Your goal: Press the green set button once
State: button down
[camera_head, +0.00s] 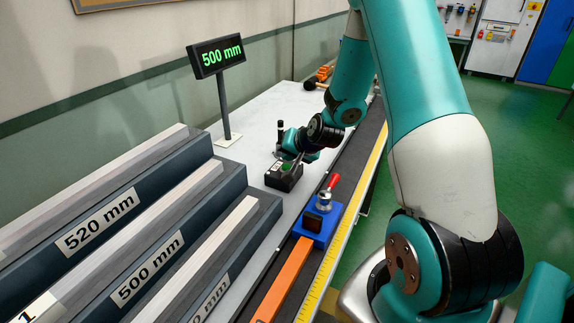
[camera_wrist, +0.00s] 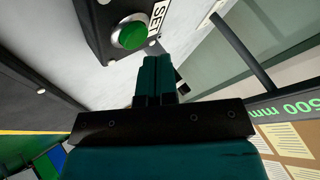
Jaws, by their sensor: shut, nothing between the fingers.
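The green set button (camera_wrist: 131,33) sits on a dark box (camera_wrist: 93,25) marked SET, near the top of the wrist view. In the head view the button (camera_head: 286,167) shows on the small dark box (camera_head: 283,178) on the light bench top. My gripper (camera_wrist: 157,62) is shut and empty, its two teal fingers side by side. In the wrist view the fingertips lie just below the button, and I cannot tell whether they touch it. In the head view the fingers are close to the box, partly hidden by the wrist.
A display (camera_head: 219,56) reading 500 mm stands on a post behind the box. A stepped rack (camera_head: 150,235) with labelled profiles is at the left. A blue stop block (camera_head: 318,222) with a red handle sits on the rail beside an orange bar (camera_head: 284,280).

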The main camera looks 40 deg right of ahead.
aim_at(289, 165)
notch_tip(289, 165, up, 6)
jog(key=p, duration=0.4)
dwell(0.8)
jog(key=s+a+r+n+g+y, duration=0.1)
jog(key=s+a+r+n+y, duration=0.2)
jog(key=a, duration=0.5)
jog(key=s+a+r+n+g, duration=0.2)
jog(key=s+a+r+n, duration=0.1)
jog(key=a+r, duration=0.3)
jog(key=s+a+r+n+g+y, duration=0.1)
jog(key=s+a+r+n+y, duration=0.15)
jog(key=a, duration=0.65)
jog(key=s+a+r+n+g, duration=0.2)
jog(key=s+a+n, duration=0.1)
jog(key=s, duration=0.6)
jog(key=s+a+r+n+g, duration=0.3)
jog(key=s+a+n, duration=0.1)
jog(key=s, duration=0.6)
jog(key=shift+n+h, duration=0.45)
jog(key=shift+n, duration=0.1)
